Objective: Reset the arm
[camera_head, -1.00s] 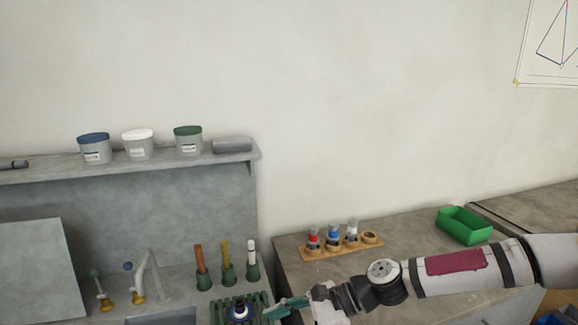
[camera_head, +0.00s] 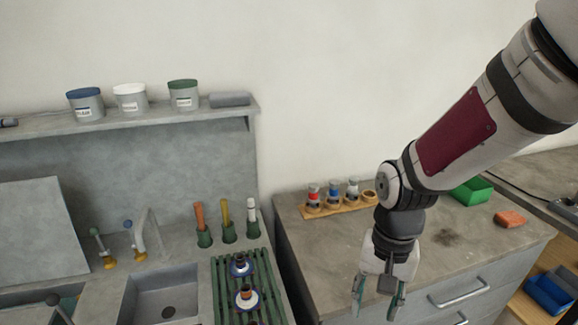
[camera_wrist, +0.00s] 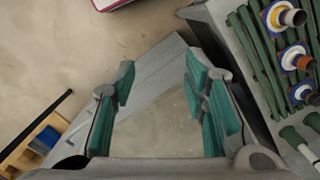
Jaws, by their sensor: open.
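My gripper (camera_head: 376,298) hangs down at the front of the grey counter with the drawers, to the right of the sink unit. Its green-padded fingers are apart with nothing between them. In the wrist view my gripper (camera_wrist: 165,105) also shows both fingers spread, with only bare grey surface and floor seen between and beyond them. My arm comes in from the upper right and bends down at the wrist. It hides part of the counter and part of the green bin (camera_head: 471,190).
A green slatted rack (camera_head: 228,290) with spool-like pieces stands left of my gripper, beside the sink (camera_head: 165,292). A wooden holder (camera_head: 326,209) with small bottles sits at the counter's back. An orange block (camera_head: 510,218) lies right. A blue bin (camera_head: 549,292) sits lower right.

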